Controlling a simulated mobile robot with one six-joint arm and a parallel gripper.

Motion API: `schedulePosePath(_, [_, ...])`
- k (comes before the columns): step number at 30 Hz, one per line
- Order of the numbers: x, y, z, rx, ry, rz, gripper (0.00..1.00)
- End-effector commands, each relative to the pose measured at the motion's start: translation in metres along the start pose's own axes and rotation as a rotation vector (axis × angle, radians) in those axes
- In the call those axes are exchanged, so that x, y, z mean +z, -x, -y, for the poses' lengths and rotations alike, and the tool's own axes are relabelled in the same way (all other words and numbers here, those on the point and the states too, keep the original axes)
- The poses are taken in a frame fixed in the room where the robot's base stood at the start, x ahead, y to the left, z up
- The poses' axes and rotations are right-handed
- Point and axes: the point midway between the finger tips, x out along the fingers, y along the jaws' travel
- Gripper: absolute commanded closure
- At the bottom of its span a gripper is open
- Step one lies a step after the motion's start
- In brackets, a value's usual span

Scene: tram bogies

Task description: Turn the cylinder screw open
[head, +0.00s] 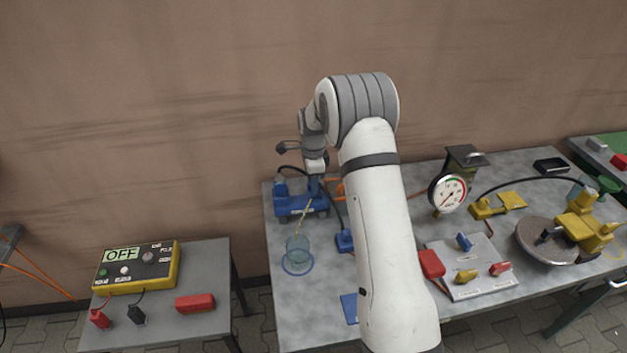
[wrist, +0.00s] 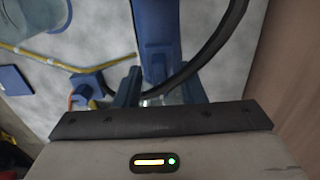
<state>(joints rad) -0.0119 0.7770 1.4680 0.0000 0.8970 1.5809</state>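The blue brake cylinder (head: 302,205) stands at the back left of the large table. In the wrist view its blue body (wrist: 155,35) lies just beyond my fingers. My gripper (head: 316,187) points down over it, mostly hidden by my own wrist in the head view. In the wrist view my gripper's (wrist: 160,88) two blue-grey fingers stand apart. A small light metal part shows between them, partly hidden; I cannot tell whether it is the cylinder screw or whether the fingers press on it. A yellowish hose (head: 302,220) runs to a clear jar (head: 297,250).
A black hose (wrist: 212,45) curves close around the cylinder and my fingers. A small blue block (head: 345,241) sits right of the jar. A pressure gauge (head: 449,194), a valve panel (head: 468,268) and a yellow device (head: 582,225) stand farther right. A control box (head: 138,268) reads OFF.

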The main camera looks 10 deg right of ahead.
Motion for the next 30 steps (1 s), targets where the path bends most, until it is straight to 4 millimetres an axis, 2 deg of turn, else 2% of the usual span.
schedulePosePath(6, [-0.0004, -0.0005, 0.0000, 0.000, 0.000, 0.000, 0.64])
schedulePosePath(19, [-0.0009, 0.0000, 0.0001, -0.001, -0.001, 0.000, 0.99])
schedulePosePath(30, [-0.0023, -0.0003, 0.0002, -0.001, 0.022, 0.000, 1.00])
